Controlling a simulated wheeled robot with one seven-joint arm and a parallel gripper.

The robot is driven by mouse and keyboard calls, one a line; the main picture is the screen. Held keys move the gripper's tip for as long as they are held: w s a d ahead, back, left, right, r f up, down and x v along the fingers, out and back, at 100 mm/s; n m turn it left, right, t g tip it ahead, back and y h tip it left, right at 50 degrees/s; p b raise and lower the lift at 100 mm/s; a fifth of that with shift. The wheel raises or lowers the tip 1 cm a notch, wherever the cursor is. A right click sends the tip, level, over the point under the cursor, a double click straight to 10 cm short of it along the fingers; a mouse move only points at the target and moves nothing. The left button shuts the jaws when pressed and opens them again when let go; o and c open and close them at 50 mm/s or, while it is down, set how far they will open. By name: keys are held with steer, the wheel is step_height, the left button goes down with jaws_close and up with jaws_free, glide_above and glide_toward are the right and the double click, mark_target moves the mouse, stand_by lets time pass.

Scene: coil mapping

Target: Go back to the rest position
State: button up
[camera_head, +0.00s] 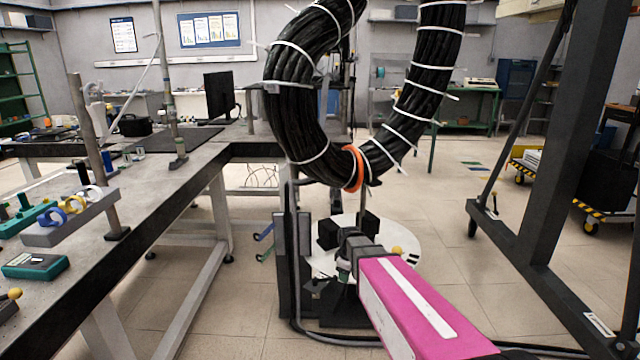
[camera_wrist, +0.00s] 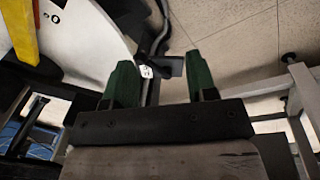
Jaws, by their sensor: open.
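My gripper (camera_wrist: 162,84) shows in the wrist view with its two green fingers set wide apart. It is open and grips nothing. A dark part with a small white label shows beyond the fingertips; I cannot tell what it is. In the head view, my pink-covered arm reaches in at the lower middle, and the gripper cannot be made out clearly there. A thick black cable coil (camera_head: 291,95) hangs in front, above the arm. It is bound with white ties and has an orange band (camera_head: 355,169) at its lowest part.
A long workbench (camera_head: 165,185) runs along the left, with tape rolls on a grey block (camera_head: 70,222) and a teal device (camera_head: 36,266). A dark metal frame (camera_head: 545,170) stands at the right. Tiled floor (camera_head: 435,200) is open between them, and it also shows in the wrist view (camera_wrist: 235,40).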

steer(key=s+d+r+m, duration=0.1)
steer(key=s+d+m, duration=0.3)
steer(key=s+m, duration=0.2)
steer(key=s+d+r+m+g, duration=0.1)
steer(key=s+d+m, duration=0.3)
steer(key=s, duration=0.6)
steer(key=shift+m+g, duration=0.3)
steer(key=shift+m, duration=0.8)
